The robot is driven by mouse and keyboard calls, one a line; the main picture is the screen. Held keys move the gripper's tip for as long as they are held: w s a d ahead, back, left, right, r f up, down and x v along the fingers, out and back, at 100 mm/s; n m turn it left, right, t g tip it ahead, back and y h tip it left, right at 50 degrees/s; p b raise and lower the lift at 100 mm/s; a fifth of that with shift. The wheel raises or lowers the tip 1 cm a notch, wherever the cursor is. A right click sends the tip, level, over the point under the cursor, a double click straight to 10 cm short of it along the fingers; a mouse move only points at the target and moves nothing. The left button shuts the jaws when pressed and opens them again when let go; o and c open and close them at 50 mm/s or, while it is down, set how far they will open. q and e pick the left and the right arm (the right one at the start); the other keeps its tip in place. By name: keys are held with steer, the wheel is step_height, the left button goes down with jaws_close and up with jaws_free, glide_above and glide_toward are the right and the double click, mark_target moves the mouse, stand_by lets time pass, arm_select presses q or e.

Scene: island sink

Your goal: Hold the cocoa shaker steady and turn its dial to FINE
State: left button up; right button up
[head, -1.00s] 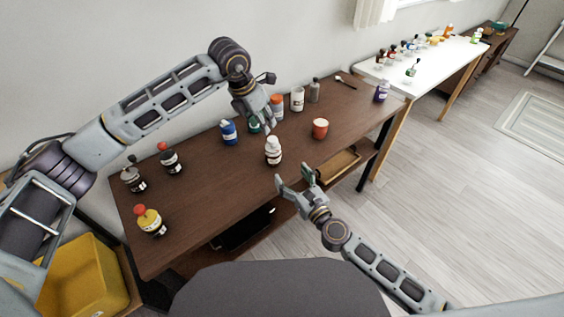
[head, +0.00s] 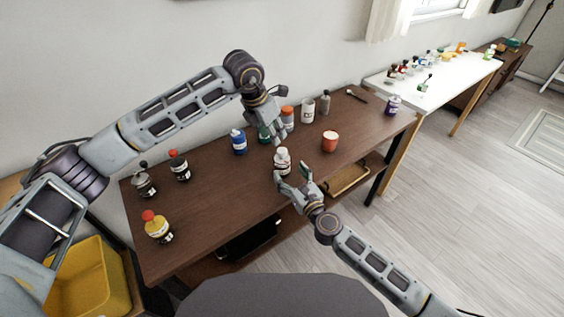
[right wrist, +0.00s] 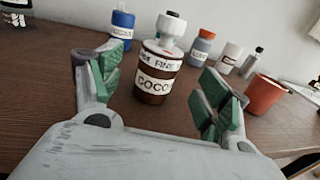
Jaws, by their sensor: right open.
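The cocoa shaker (head: 282,163) stands upright near the front edge of the brown table. In the right wrist view it is a brown jar (right wrist: 153,84) with a white "COCO" label, a pale band reading "FINE" and a white top (right wrist: 163,45). My right gripper (head: 291,175) is open just in front of the shaker. Its green-padded fingers show left and right of the jar in the wrist view, with gaps to it. My left gripper (head: 268,128) points down above and just behind the shaker, apart from it; its finger opening is unclear.
Behind the shaker stand a blue bottle (head: 239,142), an orange-capped jar (head: 288,118) and a white jar (head: 308,111). A red cup (head: 329,141) stands to its right. Several bottles, one yellow (head: 157,228), stand at the left. The table's middle front is clear.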

mark_target(286, 167)
steer(key=shift+x, duration=3.35)
steer(key=shift+c, duration=0.3)
steer(key=c, duration=1.1)
